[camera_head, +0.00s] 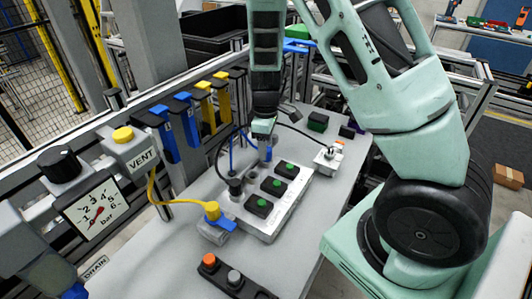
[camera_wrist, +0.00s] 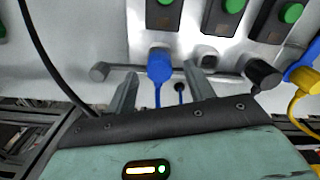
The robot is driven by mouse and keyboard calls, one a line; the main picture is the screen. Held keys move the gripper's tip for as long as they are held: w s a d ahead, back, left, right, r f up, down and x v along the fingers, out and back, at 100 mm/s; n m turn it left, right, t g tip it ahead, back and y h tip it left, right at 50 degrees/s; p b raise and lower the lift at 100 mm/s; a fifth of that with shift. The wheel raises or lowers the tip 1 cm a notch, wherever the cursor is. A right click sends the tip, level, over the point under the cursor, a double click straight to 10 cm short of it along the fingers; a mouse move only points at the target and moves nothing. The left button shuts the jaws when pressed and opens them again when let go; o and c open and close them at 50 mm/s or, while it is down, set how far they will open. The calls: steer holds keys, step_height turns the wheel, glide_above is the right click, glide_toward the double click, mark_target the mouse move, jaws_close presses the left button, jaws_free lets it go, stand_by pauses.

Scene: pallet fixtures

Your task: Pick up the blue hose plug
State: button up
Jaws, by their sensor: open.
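The blue hose plug (camera_wrist: 160,66) sits at the edge of the grey fixture block in the wrist view, with a thin blue hose trailing from it. In the head view the blue plug (camera_head: 266,152) shows just below my gripper (camera_head: 265,138). In the wrist view my gripper (camera_wrist: 162,76) is open, one finger on each side of the plug, with visible gaps to it. The fingertips reach about level with the plug; their depth relative to it is hard to tell. Nothing is held.
The fixture block (camera_head: 262,222) carries several green-button black boxes. A black plug (camera_wrist: 262,73) and a yellow plug (camera_head: 212,211) with its hose are near. A pressure gauge (camera_head: 91,208) and VENT box (camera_head: 133,152) stand left.

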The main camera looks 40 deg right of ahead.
steer(key=shift+f, duration=1.35)
steer(key=c, duration=1)
steer(key=shift+c, duration=0.2)
step_height(320, 180, up, 10)
steer(key=shift+r+b, duration=0.1)
steer(key=shift+b, duration=0.45)
step_height(320, 180, up, 5)
steer(key=p, duration=0.4)
